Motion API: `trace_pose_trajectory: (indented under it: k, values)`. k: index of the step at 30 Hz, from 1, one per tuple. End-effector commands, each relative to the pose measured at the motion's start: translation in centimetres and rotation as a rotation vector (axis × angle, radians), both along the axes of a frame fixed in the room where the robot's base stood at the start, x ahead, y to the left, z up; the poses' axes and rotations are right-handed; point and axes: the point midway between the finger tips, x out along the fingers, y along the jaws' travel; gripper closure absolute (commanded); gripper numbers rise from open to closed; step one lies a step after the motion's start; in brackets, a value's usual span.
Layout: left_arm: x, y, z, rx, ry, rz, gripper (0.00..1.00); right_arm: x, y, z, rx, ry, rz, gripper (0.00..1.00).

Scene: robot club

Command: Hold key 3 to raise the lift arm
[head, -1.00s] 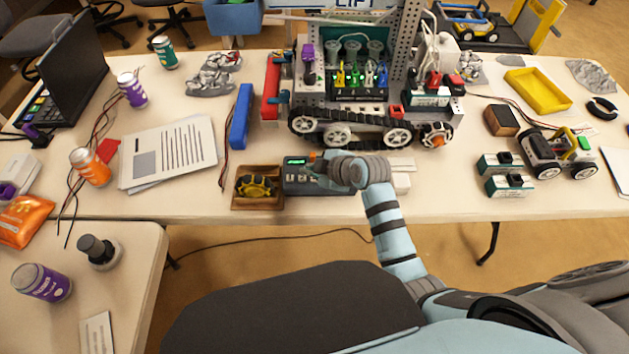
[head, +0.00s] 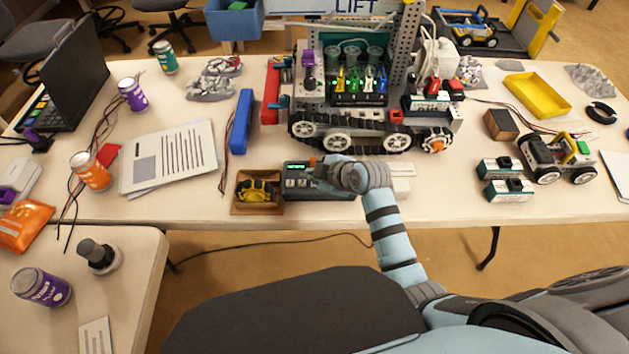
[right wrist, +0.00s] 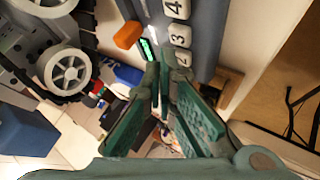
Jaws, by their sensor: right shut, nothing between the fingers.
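The grey control box (head: 297,183) with a green-lit display lies near the table's front edge. The right wrist view shows its white keys in a row: key 4 (right wrist: 174,8), key 3 (right wrist: 180,36) and key 2 (right wrist: 178,58), the last partly covered by a finger. My right gripper (head: 317,171) is over the box, shut and empty. In the right wrist view its fingertips (right wrist: 160,68) are beside key 2 and the display, short of key 3 in the picture. I cannot tell whether they touch the box. The tracked lift robot (head: 345,131) stands behind. My left gripper is out of view.
A wooden tray (head: 257,208) with a yellow and black wheel adjoins the box on the left. An orange button (right wrist: 128,34) is by the display. A blue bar (head: 241,121) and papers (head: 170,158) lie farther left; battery-like blocks (head: 508,189) lie right.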

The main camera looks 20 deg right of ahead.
Motion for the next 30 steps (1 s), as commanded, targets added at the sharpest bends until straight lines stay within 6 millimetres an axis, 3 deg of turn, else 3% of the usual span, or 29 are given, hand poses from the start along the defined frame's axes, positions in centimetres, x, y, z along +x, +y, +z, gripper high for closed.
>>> trace_pose_trajectory:
  k: [30]
  values:
    - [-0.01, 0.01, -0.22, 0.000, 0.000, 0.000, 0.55, -0.01, 0.00, -0.94, 0.000, 0.000, 0.000, 1.00]
